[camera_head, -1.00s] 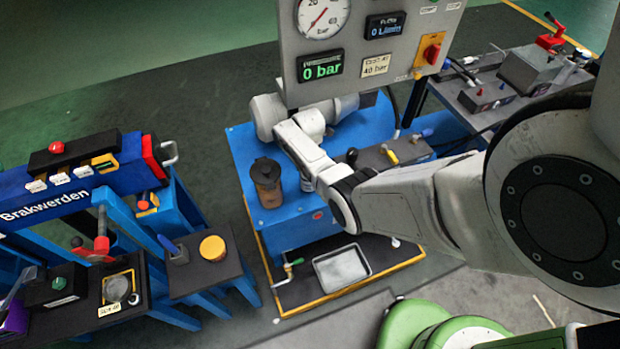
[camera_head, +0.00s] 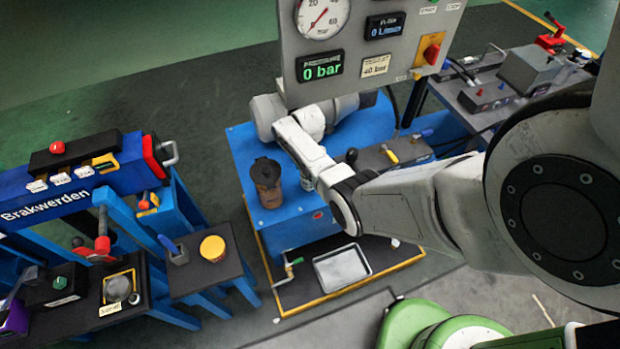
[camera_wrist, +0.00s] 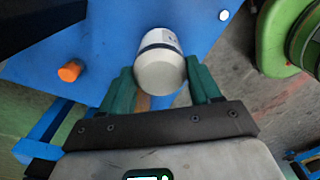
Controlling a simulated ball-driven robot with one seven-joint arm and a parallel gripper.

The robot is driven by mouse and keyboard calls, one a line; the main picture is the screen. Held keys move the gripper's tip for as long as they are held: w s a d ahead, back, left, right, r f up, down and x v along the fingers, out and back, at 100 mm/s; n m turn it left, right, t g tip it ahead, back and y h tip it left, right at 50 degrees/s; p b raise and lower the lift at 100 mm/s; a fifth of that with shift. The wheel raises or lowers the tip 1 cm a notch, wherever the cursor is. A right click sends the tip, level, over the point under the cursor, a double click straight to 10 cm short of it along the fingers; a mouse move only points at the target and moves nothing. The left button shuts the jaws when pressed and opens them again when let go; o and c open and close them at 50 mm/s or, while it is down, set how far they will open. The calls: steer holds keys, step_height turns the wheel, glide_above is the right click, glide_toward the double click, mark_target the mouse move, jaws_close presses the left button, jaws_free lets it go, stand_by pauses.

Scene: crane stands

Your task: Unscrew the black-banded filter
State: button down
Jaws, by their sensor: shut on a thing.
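The black-banded filter (camera_wrist: 160,74) shows in the wrist view as a pale grey-white canister with a dark band around it, against a blue surface. My gripper (camera_wrist: 161,84) has its two green fingers on either side of the filter, shut on it. The filter's far end lies towards the blue surface; whether it is still seated there cannot be told.
A brown, black-capped canister (camera_head: 267,183) stands on the blue bench (camera_head: 240,150). A metal tray (camera_head: 342,265) lies below the bench. A small table with a yellow-topped tin (camera_head: 212,248) stands at left. An orange knob (camera_wrist: 70,71) is left of the filter.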

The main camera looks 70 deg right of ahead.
steer(key=shift+r, duration=1.5)
